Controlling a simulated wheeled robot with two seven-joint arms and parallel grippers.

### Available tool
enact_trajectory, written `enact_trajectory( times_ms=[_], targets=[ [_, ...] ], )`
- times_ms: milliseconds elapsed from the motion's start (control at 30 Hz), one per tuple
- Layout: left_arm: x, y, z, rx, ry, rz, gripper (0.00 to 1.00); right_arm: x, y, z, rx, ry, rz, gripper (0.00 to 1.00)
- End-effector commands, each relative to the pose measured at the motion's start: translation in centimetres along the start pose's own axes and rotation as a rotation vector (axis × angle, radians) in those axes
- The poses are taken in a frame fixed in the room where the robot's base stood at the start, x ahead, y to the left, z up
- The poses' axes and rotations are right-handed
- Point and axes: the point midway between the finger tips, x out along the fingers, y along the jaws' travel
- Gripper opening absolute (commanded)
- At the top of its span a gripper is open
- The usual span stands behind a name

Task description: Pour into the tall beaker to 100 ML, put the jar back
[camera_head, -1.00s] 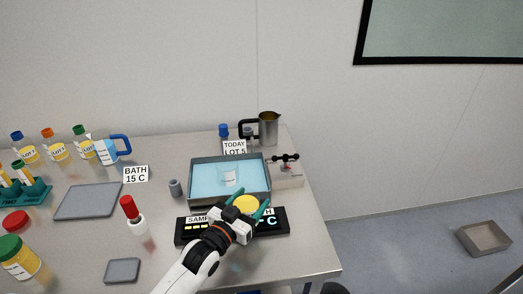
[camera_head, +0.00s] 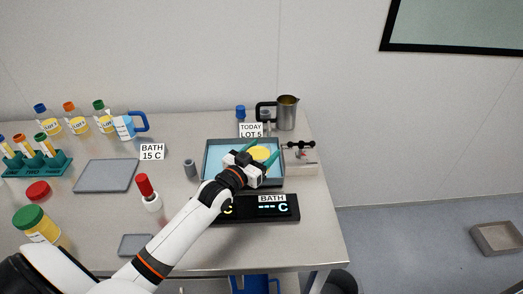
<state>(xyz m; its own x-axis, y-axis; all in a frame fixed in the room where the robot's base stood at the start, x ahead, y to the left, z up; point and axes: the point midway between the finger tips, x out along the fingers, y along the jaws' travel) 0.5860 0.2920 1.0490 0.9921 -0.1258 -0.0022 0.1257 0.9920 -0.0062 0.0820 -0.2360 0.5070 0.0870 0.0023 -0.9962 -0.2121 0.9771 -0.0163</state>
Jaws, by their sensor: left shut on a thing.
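My left gripper (camera_head: 262,157) has its teal fingers shut around a round yellow-topped thing (camera_head: 260,153), seen from above, probably a jar. It is held over the blue-filled bath tray (camera_head: 211,150); I cannot tell whether it touches the liquid. The clear beaker inside the tray is hidden behind the gripper. A blue-handled jug (camera_head: 124,127) stands at the back left. A steel pitcher with a black handle (camera_head: 287,113) stands at the back right. I cannot make out a tall beaker for certain. My right gripper is not in view.
A dark display bar (camera_head: 285,212) lies in front of the bath. A red-capped bottle (camera_head: 149,195), a grey slab (camera_head: 106,176) and a small grey pad (camera_head: 134,244) are to the left. Several capped bottles and a teal tube rack (camera_head: 38,166) stand farther left.

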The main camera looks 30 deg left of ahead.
Motion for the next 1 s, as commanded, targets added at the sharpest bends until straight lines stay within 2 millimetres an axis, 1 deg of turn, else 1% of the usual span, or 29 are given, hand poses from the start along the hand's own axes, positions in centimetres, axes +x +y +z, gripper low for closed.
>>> enact_trajectory(
  times_ms=[33, 100, 667, 733, 1000],
  targets=[
    [0.1, 0.1, 0.5, -0.018, 0.007, 0.0, 0.38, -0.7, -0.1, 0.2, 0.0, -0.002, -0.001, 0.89],
    [0.1, 0.3, 0.7, -0.047, 0.019, 0.0, 0.38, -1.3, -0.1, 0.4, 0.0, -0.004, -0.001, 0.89],
    [0.8, 1.9, 1.8, -0.336, 0.134, 0.0, 0.38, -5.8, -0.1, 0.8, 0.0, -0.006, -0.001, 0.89],
    [0.8, 1.9, 1.3, -0.344, 0.136, 0.0, 0.38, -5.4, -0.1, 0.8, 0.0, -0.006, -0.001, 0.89],
    [0.8, 2.0, 1.5, -0.363, 0.143, 0.0, 0.38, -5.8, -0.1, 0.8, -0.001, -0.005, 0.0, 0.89]
  ],
)
